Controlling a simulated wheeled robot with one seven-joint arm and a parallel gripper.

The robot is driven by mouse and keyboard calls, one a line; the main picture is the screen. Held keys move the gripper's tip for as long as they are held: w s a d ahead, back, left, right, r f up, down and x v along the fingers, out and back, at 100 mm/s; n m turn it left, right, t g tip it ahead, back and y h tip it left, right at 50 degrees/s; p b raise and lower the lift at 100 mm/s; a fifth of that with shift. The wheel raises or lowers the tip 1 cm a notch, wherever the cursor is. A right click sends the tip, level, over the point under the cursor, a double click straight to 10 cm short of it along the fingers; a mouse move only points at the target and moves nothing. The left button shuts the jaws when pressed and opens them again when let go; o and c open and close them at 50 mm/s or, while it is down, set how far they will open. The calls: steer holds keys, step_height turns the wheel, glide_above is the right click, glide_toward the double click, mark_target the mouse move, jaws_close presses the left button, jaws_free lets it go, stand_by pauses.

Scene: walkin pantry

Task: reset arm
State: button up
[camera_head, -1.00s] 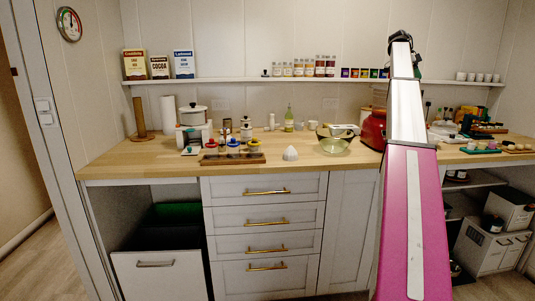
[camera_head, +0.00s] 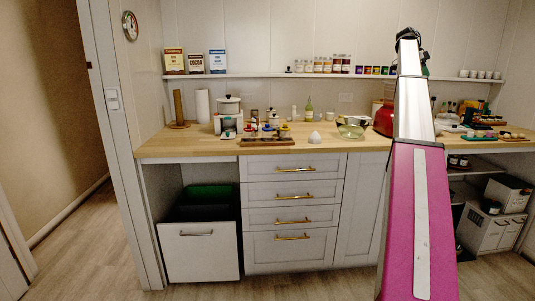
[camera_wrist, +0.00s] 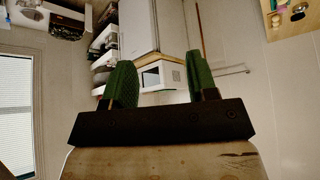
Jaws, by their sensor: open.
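My gripper (camera_wrist: 160,85) shows in the wrist view with two green fingers set wide apart and nothing between them. In the head view my pink and white arm stands upright at right of centre, in front of the counter. The dark end of my arm (camera_head: 407,36) shows at its top, in front of the wall above the shelf. The fingers are too small to make out there. My arm hides part of the counter and part of a red appliance (camera_head: 384,119).
A wall shelf (camera_head: 260,75) holds boxes and jars. An open white bin drawer (camera_head: 200,252) sticks out below. Floor is clear at left (camera_head: 85,250).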

steer(key=s+a+f+n+t+y, duration=0.15)
steer(key=a+f+n, duration=0.25)
steer(key=a+f, duration=0.7)
steer(key=s+a+f+n, duration=0.3)
steer(key=a+f+n, duration=0.15)
steer(key=f, duration=1.25)
steer(key=s+a+f+n+t, duration=0.15)
steer(key=a+f+n, duration=0.25)
steer(key=a+f, duration=0.75)
steer(key=s+a+f+n+y, duration=0.2)
steer(key=s+a+f+n, duration=0.3)
steer(key=s+a+f, duration=0.6)
steer(key=s+a+f+n+y, duration=0.2)
steer(key=s+a+f+n, duration=0.4)
steer(key=s+a+f, duration=0.5)
steer(key=s+f, duration=0.6)
steer(key=f, duration=0.1)
steer(key=shift+s+f, duration=0.2)
steer(key=shift+s, duration=0.2)
